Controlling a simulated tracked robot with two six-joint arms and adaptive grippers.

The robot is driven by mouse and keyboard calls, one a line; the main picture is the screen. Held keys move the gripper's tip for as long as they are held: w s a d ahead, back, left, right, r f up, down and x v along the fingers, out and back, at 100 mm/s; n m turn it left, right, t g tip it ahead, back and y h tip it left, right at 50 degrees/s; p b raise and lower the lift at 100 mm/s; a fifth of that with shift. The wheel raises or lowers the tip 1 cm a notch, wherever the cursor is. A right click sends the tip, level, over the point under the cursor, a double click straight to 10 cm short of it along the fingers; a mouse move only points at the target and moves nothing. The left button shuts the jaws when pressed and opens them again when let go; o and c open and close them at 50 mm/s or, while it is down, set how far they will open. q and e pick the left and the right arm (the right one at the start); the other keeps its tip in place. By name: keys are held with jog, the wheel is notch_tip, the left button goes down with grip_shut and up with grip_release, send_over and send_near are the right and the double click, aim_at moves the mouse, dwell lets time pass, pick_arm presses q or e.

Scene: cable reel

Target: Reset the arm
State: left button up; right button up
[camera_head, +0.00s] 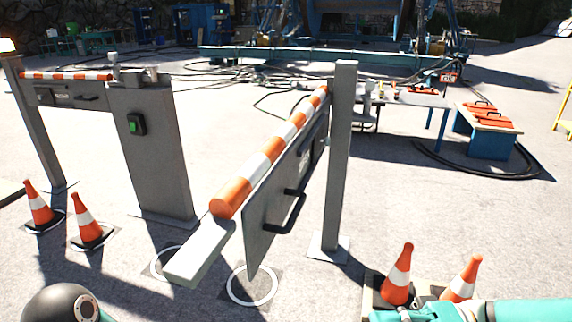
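Part of my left arm (62,304), a dark rounded joint with a teal edge, shows at the bottom left corner. Part of my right arm (525,311), teal, comes in along the bottom right edge. Neither gripper can be made out; both ends seem to lie below or outside the picture. Neither visible arm part is seen holding anything.
An orange-and-white barrier gate (262,170) with a black handle stands swung toward me beside a grey post (343,150). A grey cabinet (155,160) stands left. Cones stand at left (86,222) and lower right (398,275). Open pavement lies between.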

jog(key=w+a+r+m+y+p, duration=0.1)
jog(key=a+r+m+p, duration=0.15)
jog(key=r+p, duration=0.45)
jog(key=w+a+m+t+h+p, duration=0.3)
jog(key=w+a+m+t+p, duration=0.3)
jog(key=w+m+t+p, duration=0.45)
notch_tip(320, 180, down, 11)
jog(key=s+d+n+h+p, duration=0.1)
jog(key=s+n+h+p, duration=0.1)
jog(key=h+p, duration=0.65)
jog(key=s+d+f+n+g+h, duration=0.2)
jog(key=s+f, duration=0.3)
jog(key=s, duration=0.3)
jog(key=s+d+f+n+g+h, duration=0.3)
jog(key=s+d+f+n+g, duration=0.1)
jog(key=s+f+n+g, duration=0.1)
jog(key=s+f, duration=0.1)
jog(key=s, duration=0.1)
jog(key=shift+s+f, duration=0.25)
jog(key=shift+s, duration=0.1)
